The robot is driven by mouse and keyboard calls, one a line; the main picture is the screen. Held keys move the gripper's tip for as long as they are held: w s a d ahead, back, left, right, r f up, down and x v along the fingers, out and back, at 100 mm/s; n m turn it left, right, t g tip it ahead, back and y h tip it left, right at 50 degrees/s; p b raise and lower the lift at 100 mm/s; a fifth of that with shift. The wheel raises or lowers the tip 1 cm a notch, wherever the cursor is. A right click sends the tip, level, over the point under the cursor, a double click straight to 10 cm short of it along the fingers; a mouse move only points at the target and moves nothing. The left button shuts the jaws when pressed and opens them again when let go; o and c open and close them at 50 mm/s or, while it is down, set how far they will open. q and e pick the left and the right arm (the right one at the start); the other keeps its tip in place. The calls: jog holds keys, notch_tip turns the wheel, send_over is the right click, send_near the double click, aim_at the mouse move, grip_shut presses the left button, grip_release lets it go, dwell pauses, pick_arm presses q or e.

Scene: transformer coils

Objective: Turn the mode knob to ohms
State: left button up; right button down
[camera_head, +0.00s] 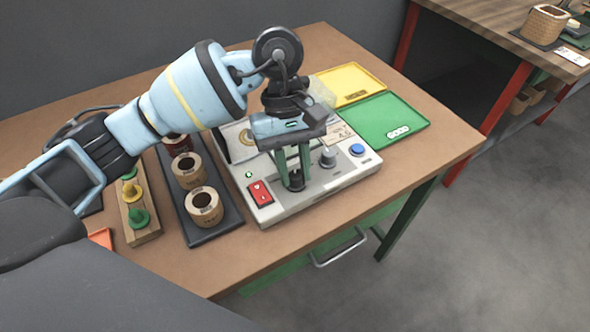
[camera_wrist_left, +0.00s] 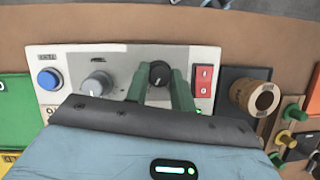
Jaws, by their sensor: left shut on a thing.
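A light grey tester box (camera_head: 325,189) stands on the brown table. On its front strip are a red rocker switch (camera_head: 260,193), a black knob (camera_head: 296,181), a grey knob (camera_head: 328,158) and a blue button (camera_head: 357,150). My left gripper (camera_head: 294,178) points down with its green fingers shut on the black knob. In the left wrist view the black knob (camera_wrist_left: 159,74) sits between the fingertips, and the grey knob (camera_wrist_left: 97,84) stands free to its left. The knob labels are too small to read. My right gripper is not in view.
A dark tray (camera_head: 227,218) with several coils (camera_head: 204,206) and a wooden peg block (camera_head: 147,235) stand left of the box. A green tray (camera_head: 410,118) and a yellow tray (camera_head: 352,82) lie behind it. The table's front right is clear.

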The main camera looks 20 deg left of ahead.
pick_arm(q)
jog(key=shift+m+b, duration=0.3)
jog(key=shift+m, duration=0.1)
jog(key=o, duration=1)
jog(key=v, duration=0.7)
jog(key=shift+w+r, duration=0.25)
jog(key=shift+r, duration=0.1)
